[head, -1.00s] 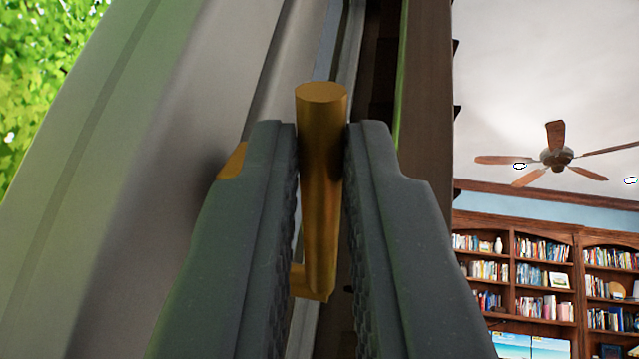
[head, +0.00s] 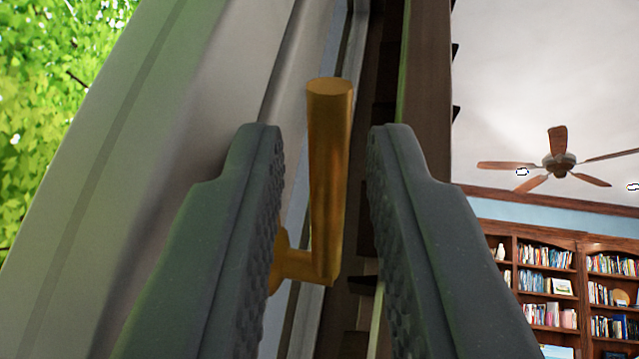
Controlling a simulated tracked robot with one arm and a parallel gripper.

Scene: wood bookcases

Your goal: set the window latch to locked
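The window latch (head: 329,180) is a brass-coloured handle in the middle of the head view. Its round bar points up in the picture, and a short stem at its lower end runs left behind my left finger. My gripper (head: 322,150) is open, with one dark grey finger on each side of the bar. Gaps show between the bar and both fingers, so I am not gripping it. The latch's mount is mostly hidden behind the left finger. The pale window frame (head: 130,150) stands on the left.
A dark brown wooden upright (head: 428,90) stands just right of the latch, close to the right finger. Green foliage (head: 50,90) shows outside at left. A ceiling fan (head: 558,163) and bookcases (head: 547,280) are far off at right.

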